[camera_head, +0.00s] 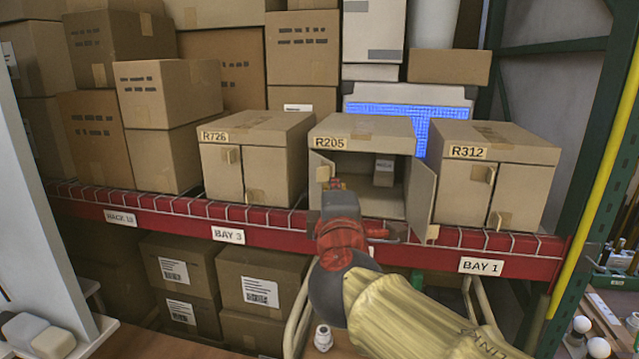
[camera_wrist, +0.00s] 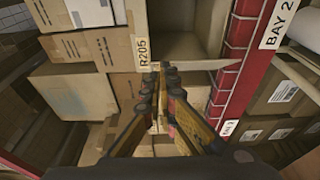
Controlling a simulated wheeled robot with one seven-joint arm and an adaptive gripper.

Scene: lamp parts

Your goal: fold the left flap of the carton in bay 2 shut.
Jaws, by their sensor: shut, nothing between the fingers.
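The carton R205 (camera_head: 362,128) stands in the middle of the shelf, its front open. Its left flap (camera_head: 318,172) stands outward, partly hidden by my gripper in the head view; in the wrist view it shows nearly edge-on as a thin strip (camera_wrist: 205,65). Its right flap (camera_head: 421,197) also stands open. My gripper (camera_head: 335,184) is shut and empty in front of the opening's left side. In the wrist view its fingertips (camera_wrist: 163,70) are close to the left flap; I cannot tell whether they touch. A small labelled box (camera_head: 384,171) sits inside the carton.
Closed carton R726 (camera_head: 255,135) stands left and closed carton R312 (camera_head: 492,145) right, with narrow gaps. The red shelf beam (camera_head: 190,208) runs below; its BAY 2 label (camera_wrist: 279,22) shows in the wrist view. A green and yellow upright (camera_head: 592,170) stands right.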

